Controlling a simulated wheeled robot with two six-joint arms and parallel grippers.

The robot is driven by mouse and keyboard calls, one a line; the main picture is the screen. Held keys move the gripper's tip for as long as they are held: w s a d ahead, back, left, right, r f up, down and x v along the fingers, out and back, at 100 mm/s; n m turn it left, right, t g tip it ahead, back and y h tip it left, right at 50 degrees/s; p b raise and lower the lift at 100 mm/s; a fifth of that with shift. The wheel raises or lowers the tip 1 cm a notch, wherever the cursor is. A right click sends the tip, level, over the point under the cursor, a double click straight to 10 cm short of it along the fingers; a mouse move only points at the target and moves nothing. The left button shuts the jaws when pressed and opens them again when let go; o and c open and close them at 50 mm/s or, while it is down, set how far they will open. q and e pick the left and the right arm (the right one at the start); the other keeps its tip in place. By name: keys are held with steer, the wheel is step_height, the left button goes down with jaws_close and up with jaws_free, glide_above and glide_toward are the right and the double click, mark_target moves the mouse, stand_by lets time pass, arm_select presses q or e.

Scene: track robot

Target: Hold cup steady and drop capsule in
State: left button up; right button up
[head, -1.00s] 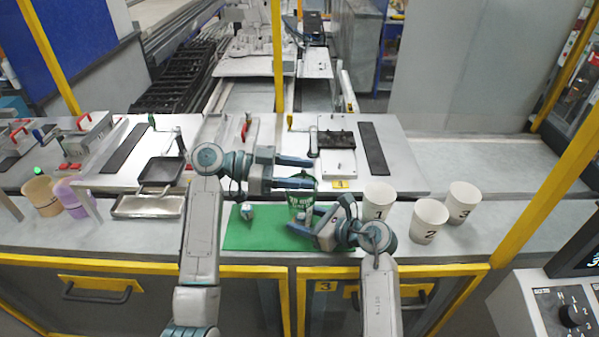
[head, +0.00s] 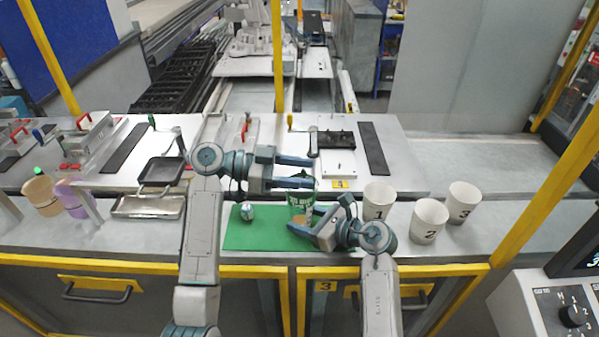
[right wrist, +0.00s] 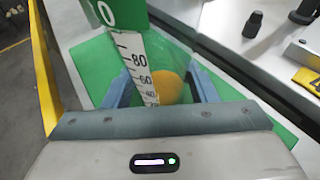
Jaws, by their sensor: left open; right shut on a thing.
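A clear cup (head: 300,202) with green bands and a printed scale stands on the green mat. My right gripper (head: 313,228) is shut on the lower part of the cup, its fingers on either side. In the right wrist view the cup (right wrist: 137,62) shows its scale, and a round orange capsule (right wrist: 168,88) appears low inside it. My left gripper (head: 314,173) is open, its fingers just above and beside the cup's rim, with nothing seen between them. The left fingers partly cover the rim in the head view.
A silvery and teal ball (head: 247,211) lies on the green mat (head: 240,238), left of the cup. White cups numbered 1 (head: 379,201), 2 (head: 429,221) and 3 (head: 462,202) stand to the right. A dark pan (head: 161,171) and a metal tray (head: 148,206) are to the left.

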arm_select(q)
steer(key=shift+r, duration=2.95)
arm_select(e)
steer(key=o, duration=1.1)
steer(key=shift+o, duration=0.2)
